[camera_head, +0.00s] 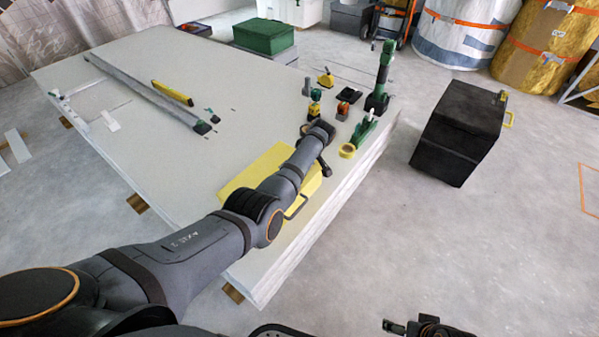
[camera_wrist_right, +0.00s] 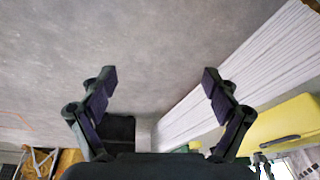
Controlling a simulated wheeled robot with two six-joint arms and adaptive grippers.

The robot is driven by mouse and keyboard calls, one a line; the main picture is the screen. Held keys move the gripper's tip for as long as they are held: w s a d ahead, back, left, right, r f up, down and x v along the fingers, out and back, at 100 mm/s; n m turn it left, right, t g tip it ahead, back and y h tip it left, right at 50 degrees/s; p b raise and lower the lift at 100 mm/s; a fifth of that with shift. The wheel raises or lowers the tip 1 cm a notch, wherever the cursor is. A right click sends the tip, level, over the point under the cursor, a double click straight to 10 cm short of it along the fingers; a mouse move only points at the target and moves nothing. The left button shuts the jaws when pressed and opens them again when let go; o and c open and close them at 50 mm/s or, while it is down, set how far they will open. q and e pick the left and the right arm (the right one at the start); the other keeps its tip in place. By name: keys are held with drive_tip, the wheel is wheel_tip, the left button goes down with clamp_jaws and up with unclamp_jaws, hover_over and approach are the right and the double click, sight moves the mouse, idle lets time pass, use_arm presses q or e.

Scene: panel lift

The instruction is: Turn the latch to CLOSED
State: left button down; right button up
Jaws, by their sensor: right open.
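No latch marked CLOSED can be made out. The yellow case (camera_head: 238,182) lies on the white panel stack (camera_head: 120,150), partly hidden by my left arm; its dark handle faces the near edge. The case also shows at the right of the right wrist view (camera_wrist_right: 290,122). My right gripper (camera_head: 408,327) is at the bottom edge of the head view, off the stack. In the right wrist view its fingers (camera_wrist_right: 159,85) are spread apart, empty, over bare floor.
A black box (camera_head: 462,125) with yellow fittings stands on the floor to the right. Green and black tools (camera_head: 378,90) and a yellow tape roll (camera_head: 347,151) sit at the stack's right end. Wrapped drums (camera_head: 465,32) stand behind.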

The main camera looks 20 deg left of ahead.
use_arm(q)
drive_tip(key=shift+f+n+g+b, duration=0.15)
drive_tip(key=shift+n+g+b, duration=0.15)
drive_tip(key=shift+n+b, duration=0.9)
drive_tip(key=shift+b, duration=0.15)
use_arm(e)
drive_tip(key=shift+w+a+f+t+y, duration=0.1)
drive_tip(key=shift+w+a+f+t, duration=0.1)
drive_tip(key=shift+f+t, duration=0.25)
drive_tip(key=shift+w+a+f+t+y, duration=0.1)
drive_tip(key=shift+a+f+t, duration=0.15)
drive_tip(key=shift+f, duration=0.45)
drive_tip(key=shift+w+a+f+t+y, duration=0.1)
drive_tip(key=shift+w+a+f+t, duration=0.05)
drive_tip(key=shift+f+t, duration=0.35)
use_arm(q)
drive_tip(key=c, duration=1.3)
unclamp_jaws()
drive_tip(key=v, duration=1.2)
drive_tip(key=shift+w+d, duration=0.15)
drive_tip(key=shift+w, duration=0.05)
